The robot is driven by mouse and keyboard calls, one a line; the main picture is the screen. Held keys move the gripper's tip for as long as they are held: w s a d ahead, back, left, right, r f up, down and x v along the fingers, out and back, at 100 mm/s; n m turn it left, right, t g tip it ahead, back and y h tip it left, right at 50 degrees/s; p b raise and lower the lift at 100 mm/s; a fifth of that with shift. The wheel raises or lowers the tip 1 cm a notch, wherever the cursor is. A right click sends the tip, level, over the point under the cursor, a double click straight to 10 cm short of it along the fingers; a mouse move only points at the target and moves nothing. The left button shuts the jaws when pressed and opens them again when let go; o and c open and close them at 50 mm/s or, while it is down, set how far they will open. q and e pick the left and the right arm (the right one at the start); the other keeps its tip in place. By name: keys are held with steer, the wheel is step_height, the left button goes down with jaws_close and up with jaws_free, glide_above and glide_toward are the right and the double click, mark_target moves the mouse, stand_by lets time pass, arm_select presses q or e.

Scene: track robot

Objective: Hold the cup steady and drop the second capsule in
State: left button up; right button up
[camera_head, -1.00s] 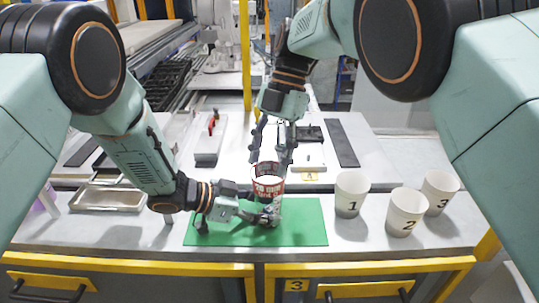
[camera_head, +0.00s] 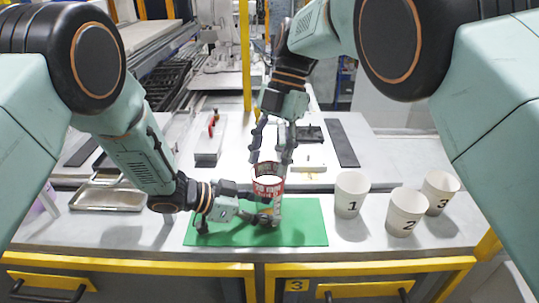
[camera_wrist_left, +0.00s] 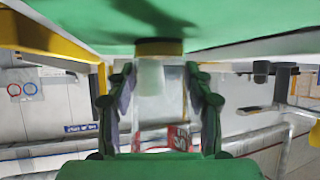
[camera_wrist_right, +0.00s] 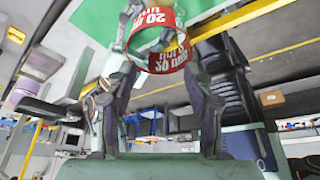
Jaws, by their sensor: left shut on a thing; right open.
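A clear cup with a red band lettered in white (camera_head: 268,188) stands upright on the green mat (camera_head: 308,222). My left gripper (camera_head: 268,214) is shut on its lower part from the left. In the left wrist view the cup (camera_wrist_left: 178,140) is between the fingers, with a whitish shape (camera_wrist_left: 150,75) showing in its clear part; I cannot tell whether that is a capsule. My right gripper (camera_head: 271,158) is open, pointing down just above the cup's rim. In the right wrist view the red band (camera_wrist_right: 152,35) shows beyond the open fingers. No capsule is visible between them.
White cups numbered 1 (camera_head: 351,193), 2 (camera_head: 405,212) and 3 (camera_head: 440,192) stand right of the mat. A metal tray (camera_head: 108,199) lies at the left. A dark strip (camera_head: 341,145) and a block with a red part (camera_head: 208,147) lie behind.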

stand_by(0.3)
step_height(320, 180, up, 6)
stand_by(0.8)
arm_select(q)
steer(key=o, duration=1.4)
steer(key=shift+c, duration=0.2)
steer(key=v, duration=1.2)
